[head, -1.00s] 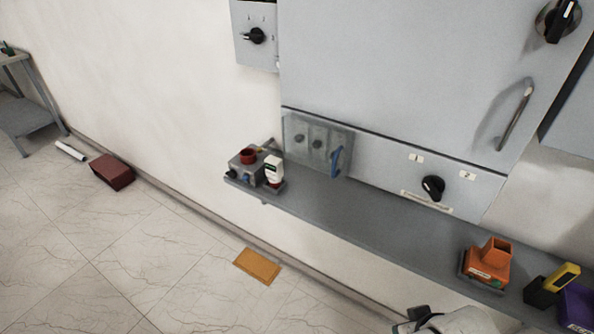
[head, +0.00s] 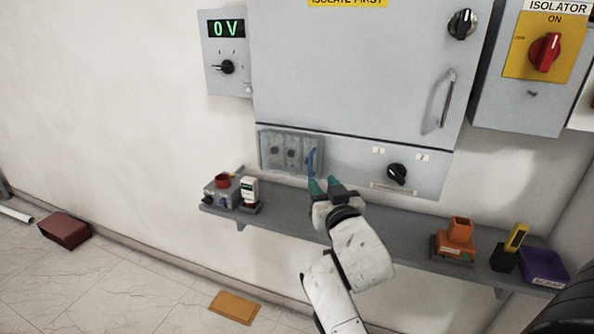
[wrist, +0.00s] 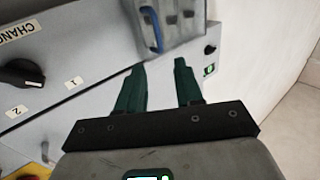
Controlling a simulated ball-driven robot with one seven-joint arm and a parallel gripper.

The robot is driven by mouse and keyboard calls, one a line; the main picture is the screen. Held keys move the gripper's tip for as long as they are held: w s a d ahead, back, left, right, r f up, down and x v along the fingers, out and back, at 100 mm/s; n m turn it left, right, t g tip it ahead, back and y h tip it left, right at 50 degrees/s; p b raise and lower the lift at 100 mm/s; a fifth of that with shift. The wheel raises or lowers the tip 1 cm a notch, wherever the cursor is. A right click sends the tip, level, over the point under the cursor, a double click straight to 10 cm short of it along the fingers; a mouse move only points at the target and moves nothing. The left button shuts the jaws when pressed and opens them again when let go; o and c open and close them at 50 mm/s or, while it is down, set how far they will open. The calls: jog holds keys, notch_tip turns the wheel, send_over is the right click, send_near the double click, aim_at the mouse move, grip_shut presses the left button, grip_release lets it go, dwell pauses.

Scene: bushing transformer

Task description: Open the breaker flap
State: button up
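The breaker flap (head: 280,152) is a clear, greyish cover over several dark breakers at the lower left of the grey cabinet. It looks closed. Its blue handle (head: 311,162) stands upright at the flap's right edge. In the wrist view the flap (wrist: 180,20) is at the top, with the blue handle (wrist: 152,30) at its left side. My gripper (head: 324,182) is just below and right of the handle in the head view. In the wrist view my gripper (wrist: 160,68) has its two green fingers apart with nothing between them, and the handle lies beyond the fingertips.
A grey shelf (head: 285,208) runs below the cabinet (head: 350,75). A box with a red button (head: 222,188) and a white device (head: 250,190) stand at its left. An orange holder (head: 456,240) stands at its right. A black rotary knob (head: 397,173) is right of the flap.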

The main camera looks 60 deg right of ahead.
aim_at(311, 163)
jog(key=p+x, duration=0.2)
jog(key=x, duration=0.7)
jog(key=shift+w+d, duration=0.25)
jog(key=shift+d, duration=0.1)
jog(key=shift+c, duration=0.2)
grip_shut()
dwell(0.8)
